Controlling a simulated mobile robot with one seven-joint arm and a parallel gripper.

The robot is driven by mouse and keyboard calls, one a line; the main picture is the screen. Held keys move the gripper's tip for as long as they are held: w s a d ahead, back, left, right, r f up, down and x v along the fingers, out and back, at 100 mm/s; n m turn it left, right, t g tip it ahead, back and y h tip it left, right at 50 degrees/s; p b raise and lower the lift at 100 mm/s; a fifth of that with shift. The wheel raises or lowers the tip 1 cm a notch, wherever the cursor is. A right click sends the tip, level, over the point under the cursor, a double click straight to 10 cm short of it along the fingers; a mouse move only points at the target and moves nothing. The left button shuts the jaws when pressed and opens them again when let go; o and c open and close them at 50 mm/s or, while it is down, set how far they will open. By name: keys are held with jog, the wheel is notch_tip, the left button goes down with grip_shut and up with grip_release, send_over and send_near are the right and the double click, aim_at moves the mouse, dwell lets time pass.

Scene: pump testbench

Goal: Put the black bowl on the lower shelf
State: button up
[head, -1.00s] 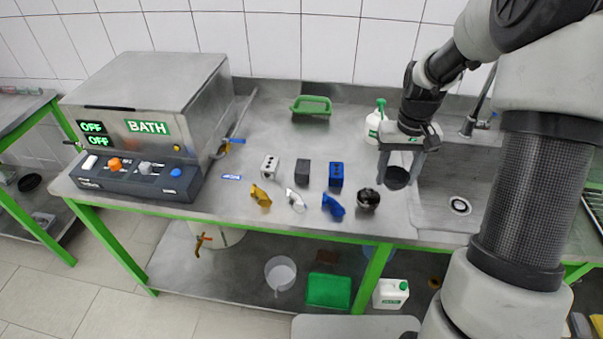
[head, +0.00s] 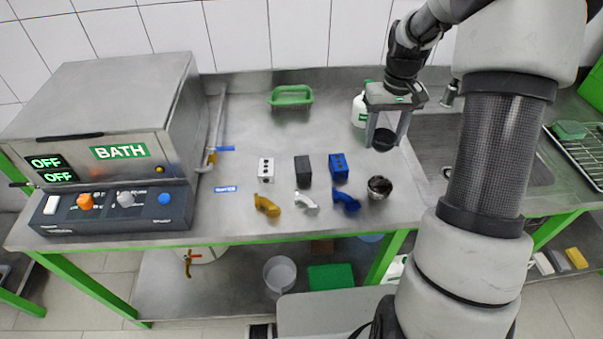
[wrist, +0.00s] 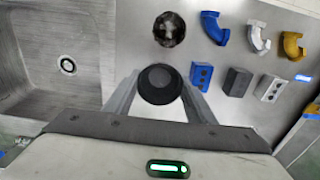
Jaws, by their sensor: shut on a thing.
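My gripper (head: 387,146) is shut on the black bowl (head: 384,138) and holds it above the steel bench top, left of the sink. The bowl also shows between the two fingers in the wrist view (wrist: 160,84), round and dark with a lighter inner disc. The lower shelf (head: 215,302) is a grey sheet under the bench, seen below the green front edge; its right part is hidden by a grey platform and my arm.
A pot with dark contents (head: 379,187), pipe elbows (head: 346,201) and blocks (head: 338,167) stand near the bowl. A white bottle (head: 360,110) is behind it. The shelf holds a white bucket (head: 280,273) and a green box (head: 331,276). A green leg (head: 384,258) stands at the front.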

aim_at(373, 173)
jog(key=shift+w+f, duration=0.15)
jog(key=shift+w, duration=0.05)
notch_tip(373, 173, down, 10)
jog(key=shift+r, duration=0.15)
dwell(0.4)
jog(key=shift+f, duration=0.2)
jog(key=o, duration=1.1)
